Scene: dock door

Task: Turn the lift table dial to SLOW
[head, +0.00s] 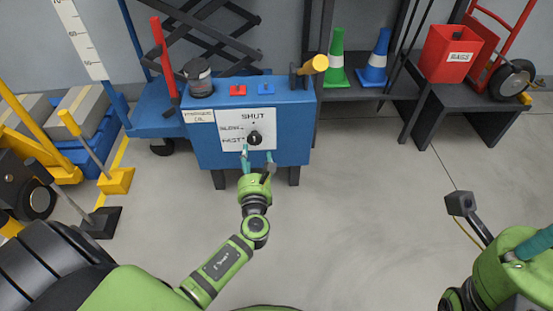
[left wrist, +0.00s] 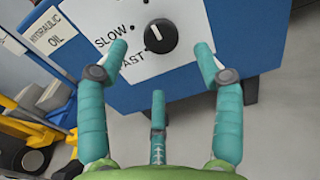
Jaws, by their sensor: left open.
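The lift table dial (head: 254,138) is a round black knob with a white mark, on a white panel (head: 232,141) lettered SHUT, SLOW and FAST. In the left wrist view the dial (left wrist: 161,36) lies beyond the fingertips, with SLOW and FAST at its left. Its white mark sits toward the knob's upper left there; I cannot tell exactly which position it points to. My left gripper (head: 258,152) is in front of the dial, teal fingers spread; the wrist view shows it open (left wrist: 163,62) and empty. My right gripper is only partly visible at the right edge (head: 535,245).
The blue lift table box (head: 300,130) carries red and blue buttons, a yellow-ended lever (head: 314,66) and a dark jar (head: 199,80). Green and blue cones (head: 375,62) and a red BAGS bin (head: 450,55) stand at the back right. Floor right of the box is clear.

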